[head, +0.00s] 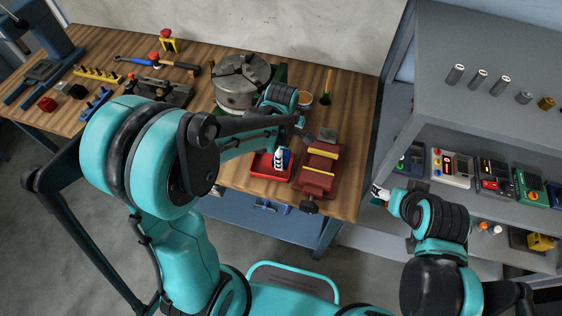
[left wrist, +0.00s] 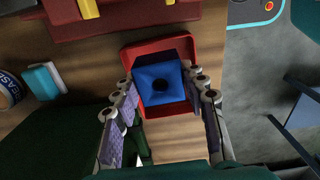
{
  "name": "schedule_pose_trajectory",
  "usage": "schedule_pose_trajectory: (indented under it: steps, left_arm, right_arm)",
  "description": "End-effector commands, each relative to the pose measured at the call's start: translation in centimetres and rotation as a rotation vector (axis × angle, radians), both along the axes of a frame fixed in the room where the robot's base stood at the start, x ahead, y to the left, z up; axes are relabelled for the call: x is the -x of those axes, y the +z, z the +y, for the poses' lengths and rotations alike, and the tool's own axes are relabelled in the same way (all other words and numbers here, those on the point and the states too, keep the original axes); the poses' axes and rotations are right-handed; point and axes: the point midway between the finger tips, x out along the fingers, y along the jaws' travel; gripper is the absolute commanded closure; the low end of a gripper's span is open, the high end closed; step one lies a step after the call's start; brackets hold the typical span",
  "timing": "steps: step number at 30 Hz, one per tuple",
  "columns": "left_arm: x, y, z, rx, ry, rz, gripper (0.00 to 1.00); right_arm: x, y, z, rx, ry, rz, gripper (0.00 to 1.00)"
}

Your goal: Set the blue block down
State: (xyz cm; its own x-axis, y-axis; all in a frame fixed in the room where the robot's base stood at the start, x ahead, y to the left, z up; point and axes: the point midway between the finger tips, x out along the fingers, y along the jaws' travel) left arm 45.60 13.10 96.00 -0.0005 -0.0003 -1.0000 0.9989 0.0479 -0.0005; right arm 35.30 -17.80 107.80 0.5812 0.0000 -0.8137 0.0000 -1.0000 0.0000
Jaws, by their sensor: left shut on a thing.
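The blue block (left wrist: 162,84) has a dark round hole in its face. It is between the fingers of my left gripper (left wrist: 167,96), which is shut on it. In the left wrist view the block appears over the red tray (left wrist: 127,54); I cannot tell whether it touches the tray's floor. In the head view my left gripper (head: 282,158) is at the red tray (head: 261,171), and the block is mostly hidden there. My right gripper (head: 379,194) is off the table's right edge, in front of the shelf; its jaws are too small to read.
A red vise (head: 318,168) with yellow strips stands close right of the tray. A round metal chuck (head: 240,82) stands behind it. The wooden bench (head: 345,112) has its edge near the tray. A grey shelf unit (head: 460,110) with several devices stands right.

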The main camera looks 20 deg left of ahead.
Motion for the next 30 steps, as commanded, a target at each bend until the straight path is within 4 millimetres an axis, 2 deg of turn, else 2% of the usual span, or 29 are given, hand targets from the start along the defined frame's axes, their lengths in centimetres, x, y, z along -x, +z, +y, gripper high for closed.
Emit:
schedule_pose_trajectory:
  steps: [7, 19, 20, 30]
  left_arm:
    - [0.0, -3.4, 0.0, 0.0, -0.001, 0.0, 0.95]
    - [0.0, -4.0, 0.0, 0.0, -0.001, 0.0, 0.95]
    - [0.0, -3.8, 0.0, 0.0, -0.001, 0.0, 0.5]
    - [0.0, -3.6, 0.0, 0.0, -0.001, 0.0, 0.49]
  right_arm:
    - [0.0, -1.2, 0.0, 0.0, 0.0, 0.0, 0.33]
    - [0.0, -1.6, 0.0, 0.0, 0.0, 0.0, 0.33]
    - [0.0, -1.5, 0.0, 0.0, 0.0, 0.0, 0.33]
    - [0.0, -1.2, 0.0, 0.0, 0.0, 0.0, 0.33]
